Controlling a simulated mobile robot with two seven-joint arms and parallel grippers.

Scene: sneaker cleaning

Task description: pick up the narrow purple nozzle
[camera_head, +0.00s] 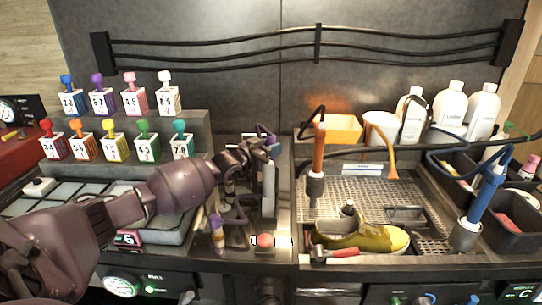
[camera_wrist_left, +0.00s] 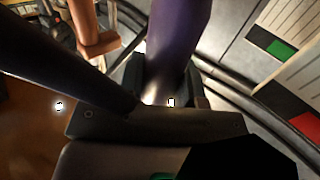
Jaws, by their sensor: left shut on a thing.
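The purple nozzle (camera_wrist_left: 178,40) is a smooth, dark purple tube that fills the upper middle of the left wrist view. My left gripper (camera_wrist_left: 168,95) is shut on it, with dark fingers on both sides of its lower end. In the head view my left gripper (camera_head: 258,150) is above the dark central station, right of the stepped rack. A small purple piece (camera_head: 263,131) shows at its tip there, partly hidden by the gripper. My right gripper is not in view.
A stepped rack (camera_head: 190,125) holds several white labelled blocks with coloured tops at left. A yellow-green shoe (camera_head: 372,238) lies on the perforated tray (camera_head: 350,190) at right. Orange (camera_head: 319,150) and blue (camera_head: 486,195) hosed tools stand upright around it. White bottles (camera_head: 451,105) stand behind.

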